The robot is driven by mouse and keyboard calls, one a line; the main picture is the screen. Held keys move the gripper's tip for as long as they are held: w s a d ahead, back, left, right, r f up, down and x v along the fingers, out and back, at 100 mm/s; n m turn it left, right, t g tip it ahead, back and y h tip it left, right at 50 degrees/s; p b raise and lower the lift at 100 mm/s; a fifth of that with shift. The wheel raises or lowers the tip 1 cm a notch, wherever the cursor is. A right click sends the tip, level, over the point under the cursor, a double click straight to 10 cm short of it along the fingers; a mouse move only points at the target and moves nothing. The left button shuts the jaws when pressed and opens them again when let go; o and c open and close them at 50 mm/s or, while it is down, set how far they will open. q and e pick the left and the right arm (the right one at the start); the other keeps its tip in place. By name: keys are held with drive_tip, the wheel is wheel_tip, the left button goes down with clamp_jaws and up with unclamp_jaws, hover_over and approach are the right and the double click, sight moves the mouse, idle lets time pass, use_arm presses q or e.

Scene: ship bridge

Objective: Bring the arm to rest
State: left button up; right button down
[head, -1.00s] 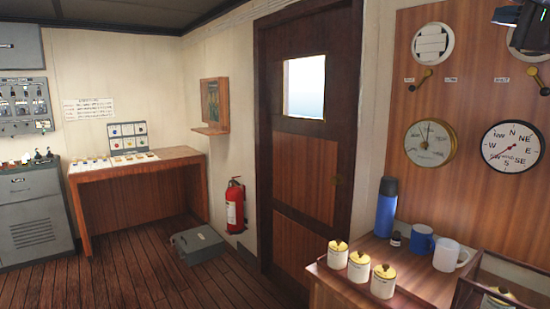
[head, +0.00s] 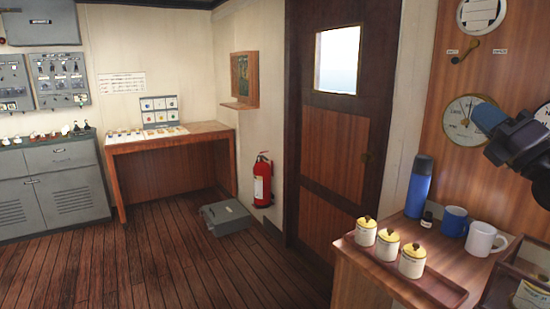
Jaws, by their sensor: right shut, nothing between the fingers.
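My right gripper (head: 488,117) comes in from the right edge, dark with a blue end. It is shut and empty, in front of the wood panel with the dials, above and right of the blue flask (head: 419,187). It looks clear of the counter and of everything standing on it. It hides part of a round dial behind it. My left gripper is not in view.
On the counter are a wooden tray (head: 447,291) with three yellow-lidded canisters, a blue mug (head: 454,222), a white mug (head: 482,239) and a small dark bottle (head: 427,218). A grey case (head: 225,216) lies on the otherwise open floor, near a fire extinguisher (head: 262,180).

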wheel_tip(320, 180, down, 37)
drive_tip(key=s+a+m+g+h+b, duration=0.15)
drive_tip(key=m+g+h, duration=0.5)
drive_tip(key=m, duration=1.45)
drive_tip(key=s+a+f+m+g+h+b, duration=0.1)
drive_tip(key=s+a+f+m, duration=0.3)
drive_tip(key=s+f, duration=0.8)
drive_tip(key=s+a+f+m+g+h+b, duration=0.2)
drive_tip(key=s+a+f+m, duration=0.3)
drive_tip(key=s+a+f, duration=0.3)
drive_tip(key=s+f+g, duration=0.1)
drive_tip(key=s+f, duration=0.3)
drive_tip(key=f, duration=0.4)
drive_tip(key=shift+f+g+b, duration=0.3)
drive_tip(key=shift+g, duration=0.05)
drive_tip(key=shift+d+m, duration=0.15)
drive_tip(key=shift+m, duration=0.15)
